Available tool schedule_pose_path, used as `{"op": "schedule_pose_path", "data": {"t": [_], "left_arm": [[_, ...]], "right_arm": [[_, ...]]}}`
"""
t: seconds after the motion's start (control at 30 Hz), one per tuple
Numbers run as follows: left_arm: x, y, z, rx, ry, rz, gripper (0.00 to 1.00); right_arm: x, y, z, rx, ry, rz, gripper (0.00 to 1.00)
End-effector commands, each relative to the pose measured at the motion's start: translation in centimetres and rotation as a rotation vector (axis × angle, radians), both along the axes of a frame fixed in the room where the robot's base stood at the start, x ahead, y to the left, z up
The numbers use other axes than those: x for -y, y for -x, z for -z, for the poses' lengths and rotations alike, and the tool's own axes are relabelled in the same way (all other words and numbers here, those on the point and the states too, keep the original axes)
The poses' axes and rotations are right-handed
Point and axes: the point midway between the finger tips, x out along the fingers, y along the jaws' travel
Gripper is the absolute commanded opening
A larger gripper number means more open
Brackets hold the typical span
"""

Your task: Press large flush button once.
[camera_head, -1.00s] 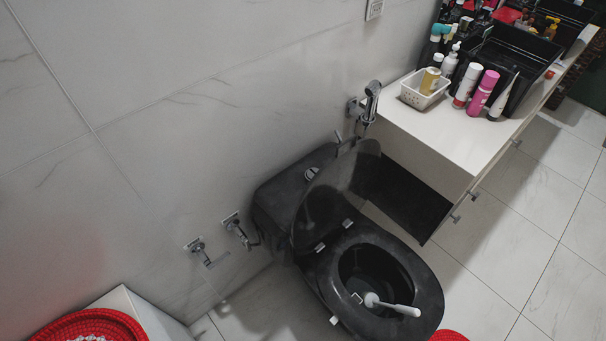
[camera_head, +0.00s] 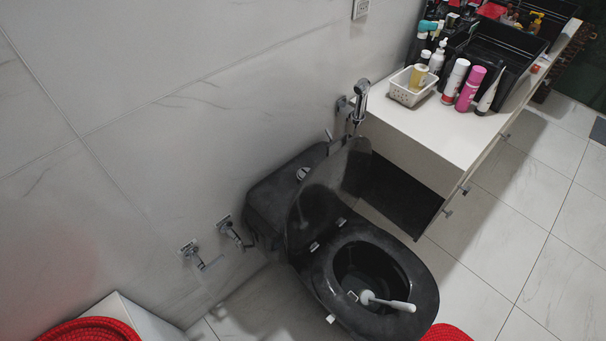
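A black toilet (camera_head: 412,268) stands against the tiled wall with its lid (camera_head: 318,190) raised. The flush button (camera_head: 303,173) is a small chrome disc on top of the black tank (camera_head: 262,197), just left of the raised lid. At this size I cannot tell its large part from any smaller part. A white toilet brush (camera_head: 388,302) rests in the bowl with its handle toward the right. Neither of my grippers shows in the view.
A chrome hand sprayer (camera_head: 359,100) and two wall valves (camera_head: 230,232) flank the tank. A red woven item (camera_head: 90,330) is at lower left. Floor at right is clear.

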Motion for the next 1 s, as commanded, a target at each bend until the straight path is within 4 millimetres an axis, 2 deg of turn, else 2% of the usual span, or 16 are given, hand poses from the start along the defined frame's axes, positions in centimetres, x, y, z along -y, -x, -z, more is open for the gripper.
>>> {"op": "schedule_pose_path", "data": {"t": [0.13, 0.5, 1.0], "left_arm": [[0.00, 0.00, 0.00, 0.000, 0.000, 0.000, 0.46], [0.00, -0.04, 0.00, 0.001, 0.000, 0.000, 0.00], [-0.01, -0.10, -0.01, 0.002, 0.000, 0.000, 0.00]], "right_arm": [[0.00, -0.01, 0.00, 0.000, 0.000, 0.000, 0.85], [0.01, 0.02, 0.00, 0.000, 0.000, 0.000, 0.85], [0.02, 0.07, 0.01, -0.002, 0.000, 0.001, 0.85]]}}
